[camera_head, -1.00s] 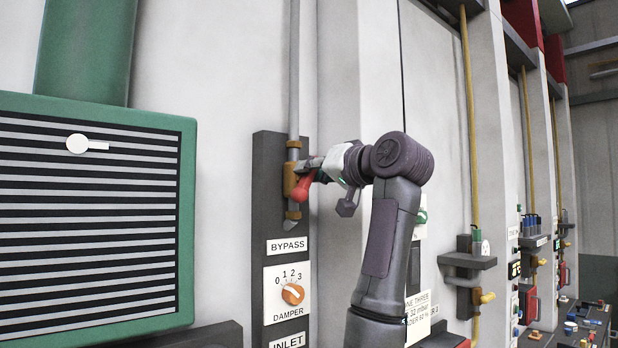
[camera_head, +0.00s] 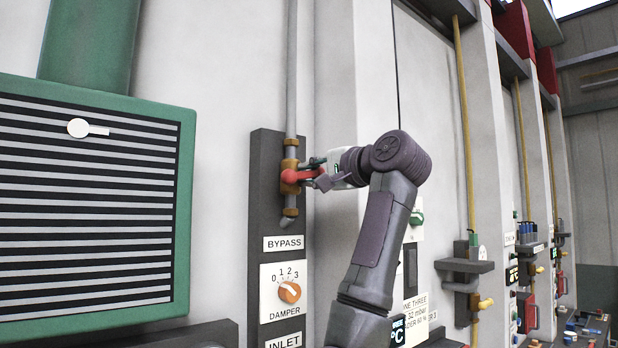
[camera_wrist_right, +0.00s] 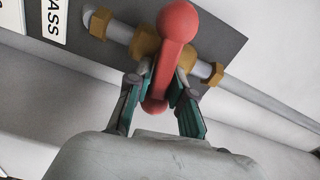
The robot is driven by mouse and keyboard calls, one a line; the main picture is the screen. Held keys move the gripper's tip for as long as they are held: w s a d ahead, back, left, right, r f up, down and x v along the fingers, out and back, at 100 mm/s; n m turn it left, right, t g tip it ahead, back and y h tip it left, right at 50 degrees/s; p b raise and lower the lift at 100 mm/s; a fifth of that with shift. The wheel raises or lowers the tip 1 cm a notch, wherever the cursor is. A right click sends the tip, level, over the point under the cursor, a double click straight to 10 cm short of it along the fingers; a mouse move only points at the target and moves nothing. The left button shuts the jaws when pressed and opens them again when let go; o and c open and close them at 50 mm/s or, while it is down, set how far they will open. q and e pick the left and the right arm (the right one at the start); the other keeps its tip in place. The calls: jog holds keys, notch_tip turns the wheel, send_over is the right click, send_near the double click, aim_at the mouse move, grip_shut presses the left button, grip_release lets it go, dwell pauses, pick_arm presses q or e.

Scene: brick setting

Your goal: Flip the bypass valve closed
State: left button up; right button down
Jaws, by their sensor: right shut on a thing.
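The bypass valve has a brass body (camera_head: 289,165) on a vertical grey pipe, above the BYPASS label (camera_head: 284,243). Its red handle (camera_head: 298,176) now lies about level, crossing the pipe and pointing right. In the right wrist view the red handle (camera_wrist_right: 176,35) stands across the pipe, its ball end over the brass fitting (camera_wrist_right: 147,42). My right gripper (camera_head: 320,173) is at the handle's right part. In the right wrist view my right gripper (camera_wrist_right: 158,92) has its green-padded fingers on both sides of the handle, shut on it. My left gripper is not in view.
Below the valve, an orange damper knob (camera_head: 289,292) sits on a white dial plate. A green-framed striped panel (camera_head: 90,205) stands at left. A yellow pipe (camera_head: 466,130) and a grey bracket (camera_head: 462,266) lie to the right.

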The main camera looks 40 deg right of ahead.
jog(key=shift+f+m, duration=0.2)
jog(key=shift+m, duration=0.6)
jog(key=c, duration=1.1)
grip_release()
jog(key=shift+d, duration=0.1)
jog(key=shift+c, duration=0.2)
jog(key=shift+d, duration=0.1)
jog(key=shift+s, duration=0.1)
jog(key=shift+s, duration=0.3)
jog(key=s, duration=0.7)
jog(key=s+d, duration=0.1)
jog(key=s, duration=0.3)
jog(key=shift+s, duration=0.1)
jog(key=shift+f, duration=0.1)
